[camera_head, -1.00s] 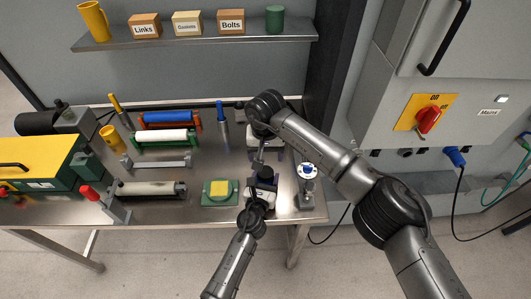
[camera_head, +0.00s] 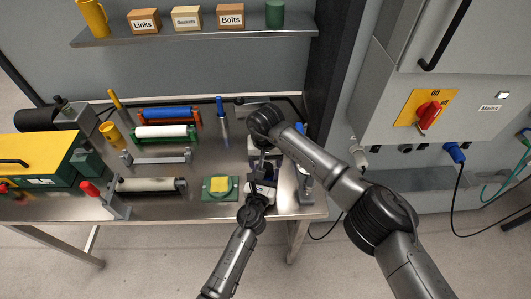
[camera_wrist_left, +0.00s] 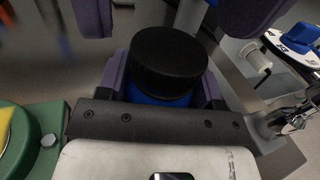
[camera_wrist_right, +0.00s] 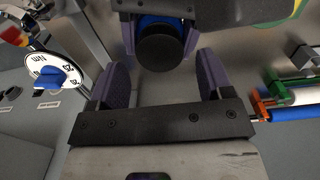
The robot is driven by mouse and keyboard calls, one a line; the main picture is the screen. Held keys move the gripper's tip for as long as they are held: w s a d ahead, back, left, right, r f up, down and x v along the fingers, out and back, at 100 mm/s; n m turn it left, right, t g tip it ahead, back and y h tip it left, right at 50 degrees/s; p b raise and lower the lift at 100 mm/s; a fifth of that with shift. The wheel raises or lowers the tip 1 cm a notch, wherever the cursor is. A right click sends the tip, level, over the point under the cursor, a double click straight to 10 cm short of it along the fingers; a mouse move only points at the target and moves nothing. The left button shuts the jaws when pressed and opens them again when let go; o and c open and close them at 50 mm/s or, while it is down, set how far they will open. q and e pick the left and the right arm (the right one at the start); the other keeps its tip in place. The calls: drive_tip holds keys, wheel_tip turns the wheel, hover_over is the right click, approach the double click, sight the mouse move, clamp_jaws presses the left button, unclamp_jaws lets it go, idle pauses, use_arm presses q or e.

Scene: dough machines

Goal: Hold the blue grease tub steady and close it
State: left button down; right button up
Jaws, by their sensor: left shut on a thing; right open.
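The blue grease tub (camera_wrist_left: 160,98) stands between the purple fingers of my left gripper (camera_wrist_left: 163,85), which is shut on it. Its black lid (camera_wrist_left: 168,55) sits on top, with a blue band of tub showing below. How tightly the lid is seated I cannot tell. In the right wrist view the lid (camera_wrist_right: 160,52) shows end-on, just beyond the fingertips. In the head view, the arms largely hide the tub.
A green block with a yellow pad (camera_head: 220,188) lies left of my left gripper. A white dial with a blue knob (camera_wrist_right: 52,76) stands close on the other side. Rollers (camera_head: 165,132) and the yellow-topped machine (camera_head: 35,158) occupy the bench further left.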

drive_tip(key=shift+f, duration=1.35)
drive_tip(key=c, duration=0.9)
drive_tip(key=m, duration=0.6)
drive_tip(key=shift+m, duration=0.3)
drive_tip(key=shift+c, duration=0.2)
drive_tip(key=o, duration=1)
